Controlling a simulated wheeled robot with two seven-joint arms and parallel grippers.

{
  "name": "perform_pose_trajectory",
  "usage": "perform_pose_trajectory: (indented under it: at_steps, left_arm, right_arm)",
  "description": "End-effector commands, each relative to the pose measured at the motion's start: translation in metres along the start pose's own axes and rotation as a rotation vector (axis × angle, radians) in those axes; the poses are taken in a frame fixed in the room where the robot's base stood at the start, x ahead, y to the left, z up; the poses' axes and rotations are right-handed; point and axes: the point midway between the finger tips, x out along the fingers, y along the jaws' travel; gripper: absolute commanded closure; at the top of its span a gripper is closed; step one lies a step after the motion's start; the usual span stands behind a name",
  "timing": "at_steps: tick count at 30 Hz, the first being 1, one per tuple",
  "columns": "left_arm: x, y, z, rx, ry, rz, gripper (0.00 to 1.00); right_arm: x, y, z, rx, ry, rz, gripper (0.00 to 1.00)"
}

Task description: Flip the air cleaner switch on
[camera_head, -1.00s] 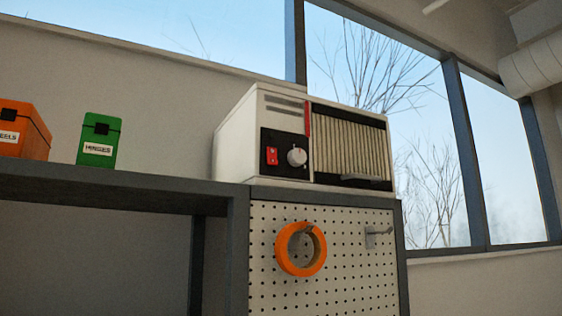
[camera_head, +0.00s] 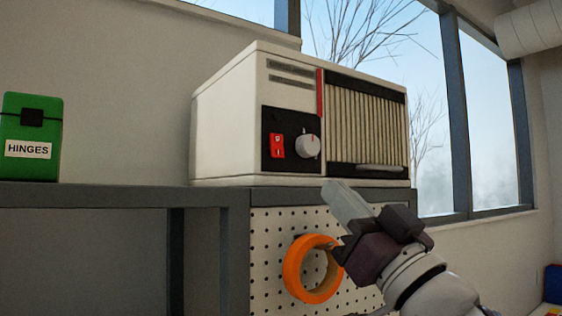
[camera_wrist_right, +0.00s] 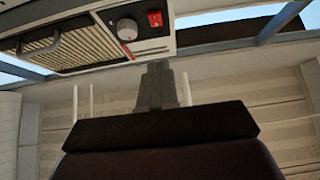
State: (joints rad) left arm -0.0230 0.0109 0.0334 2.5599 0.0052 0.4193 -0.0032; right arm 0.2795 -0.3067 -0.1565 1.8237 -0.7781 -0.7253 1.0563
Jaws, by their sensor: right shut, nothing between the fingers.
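The air cleaner (camera_head: 228,110) is a white box with a pleated grille, standing on a grey shelf. Its black panel carries a red rocker switch (camera_head: 277,146) and a round white knob (camera_head: 308,146) to the right of it. In the right wrist view the red switch (camera_wrist_right: 155,19) and the knob (camera_wrist_right: 127,29) show near the top, beyond the fingers. My right gripper (camera_head: 335,188) is shut and empty, in front of the shelf edge, below and right of the switch and apart from it. It also shows in the right wrist view (camera_wrist_right: 158,70). My left gripper is not in view.
A green "HINGES" box (camera_head: 31,135) stands on the grey shelf (camera_head: 120,195) at left. An orange ring (camera_head: 296,268) hangs on the pegboard (camera_head: 268,225) below, close to my right gripper. The space before the switch panel is clear.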

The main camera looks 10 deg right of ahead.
Motion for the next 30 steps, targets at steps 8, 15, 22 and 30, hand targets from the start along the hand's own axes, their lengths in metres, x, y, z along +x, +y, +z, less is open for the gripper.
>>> perform_pose_trajectory:
  at_steps: [8,15,22,30]
  left_arm:
    - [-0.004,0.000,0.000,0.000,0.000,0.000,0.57]
    - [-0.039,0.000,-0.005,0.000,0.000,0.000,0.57]
    - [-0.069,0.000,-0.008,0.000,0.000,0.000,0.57]
    - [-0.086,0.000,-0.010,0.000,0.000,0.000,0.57]
  right_arm:
    - [0.005,0.001,0.000,0.004,-0.002,0.003,1.00]
    - [0.050,0.001,-0.004,0.006,-0.004,0.002,1.00]
    - [0.099,0.002,-0.003,0.005,-0.005,0.004,1.00]
    - [0.125,0.002,0.024,0.004,-0.005,0.005,1.00]
